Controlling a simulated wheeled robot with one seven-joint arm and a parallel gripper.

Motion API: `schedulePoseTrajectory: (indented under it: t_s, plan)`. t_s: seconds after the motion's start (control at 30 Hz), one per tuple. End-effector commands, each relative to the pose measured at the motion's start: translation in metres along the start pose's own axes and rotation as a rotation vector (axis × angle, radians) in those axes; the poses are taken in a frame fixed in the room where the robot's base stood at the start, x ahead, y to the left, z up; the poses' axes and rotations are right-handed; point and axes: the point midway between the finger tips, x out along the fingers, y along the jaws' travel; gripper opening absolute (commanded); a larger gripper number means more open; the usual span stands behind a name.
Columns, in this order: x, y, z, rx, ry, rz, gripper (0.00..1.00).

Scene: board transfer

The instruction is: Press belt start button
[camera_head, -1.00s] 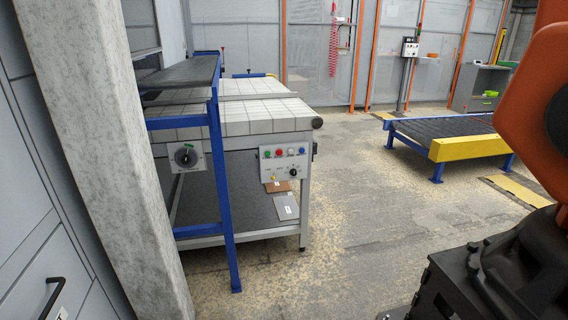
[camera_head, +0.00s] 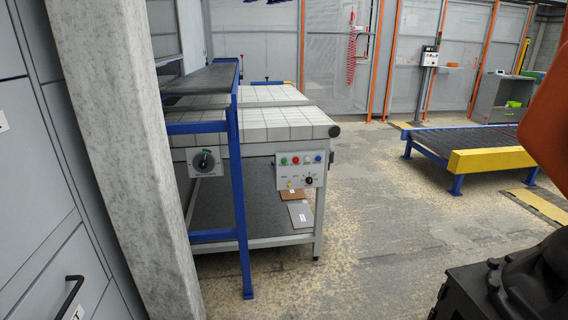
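A small control panel (camera_head: 302,170) is fixed to the near side of the white belt table (camera_head: 270,122). On its upper row are a green button (camera_head: 284,161), a red button (camera_head: 295,160), a pale button and a blue one at the right. A black knob (camera_head: 309,180) sits below them. A second panel with a larger rotary switch (camera_head: 204,161) is to the left, behind the blue frame. I cannot read which button starts the belt. My gripper is not in view; only parts of my own arm show at the right edge.
A concrete pillar (camera_head: 110,150) and grey drawers (camera_head: 30,200) stand close on the left. A blue post (camera_head: 241,200) stands before the table. A roller conveyor with a yellow end (camera_head: 490,160) is at the right. The floor (camera_head: 385,210) between is clear.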

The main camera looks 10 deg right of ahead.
Motion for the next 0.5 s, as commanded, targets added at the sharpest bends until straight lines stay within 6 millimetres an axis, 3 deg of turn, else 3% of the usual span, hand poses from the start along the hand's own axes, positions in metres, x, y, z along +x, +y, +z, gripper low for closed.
schedulePoseTrajectory:
  t_s: [0.2,0.5]
  plan:
    - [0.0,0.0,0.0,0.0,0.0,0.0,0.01]
    - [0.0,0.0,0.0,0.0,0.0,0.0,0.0]
